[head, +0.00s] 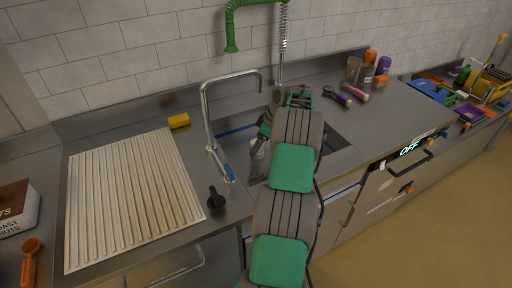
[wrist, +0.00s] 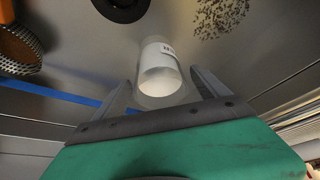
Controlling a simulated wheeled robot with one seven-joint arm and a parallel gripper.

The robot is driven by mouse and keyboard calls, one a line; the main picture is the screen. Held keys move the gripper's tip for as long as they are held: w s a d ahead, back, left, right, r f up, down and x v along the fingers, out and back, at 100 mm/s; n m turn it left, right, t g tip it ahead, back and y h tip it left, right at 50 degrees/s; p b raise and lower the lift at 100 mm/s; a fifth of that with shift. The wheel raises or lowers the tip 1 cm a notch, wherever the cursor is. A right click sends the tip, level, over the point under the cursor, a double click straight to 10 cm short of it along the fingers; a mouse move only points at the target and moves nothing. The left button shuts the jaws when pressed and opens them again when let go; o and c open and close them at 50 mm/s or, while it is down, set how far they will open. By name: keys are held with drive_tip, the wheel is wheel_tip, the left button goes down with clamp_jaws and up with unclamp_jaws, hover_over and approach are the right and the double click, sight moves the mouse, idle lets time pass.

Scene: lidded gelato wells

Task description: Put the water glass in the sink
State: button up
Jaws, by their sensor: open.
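A clear glass with a white inside and a small printed label (wrist: 160,72) sits between the two fingers in the wrist view. In the head view a small whitish piece of it (head: 258,149) shows inside the sink (head: 335,139), partly hidden by my arm. My gripper (head: 258,160) reaches down into the sink and is open. Its fingers stand either side of the glass in the wrist view (wrist: 162,88), with gaps beside it. I cannot tell whether the glass is upright or tilted.
A black drain ring (wrist: 122,6), an orange item with a metal mesh end (wrist: 18,48) and a speckled patch (wrist: 220,14) lie around the glass. The faucet (head: 207,115) stands left of my arm. A ribbed drainboard (head: 130,200) lies left. Cups (head: 353,68) stand at the back right.

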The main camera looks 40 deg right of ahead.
drive_tip(key=p+v, duration=0.1)
drive_tip(key=v, duration=0.8)
drive_tip(key=shift+s+d+r, duration=0.1)
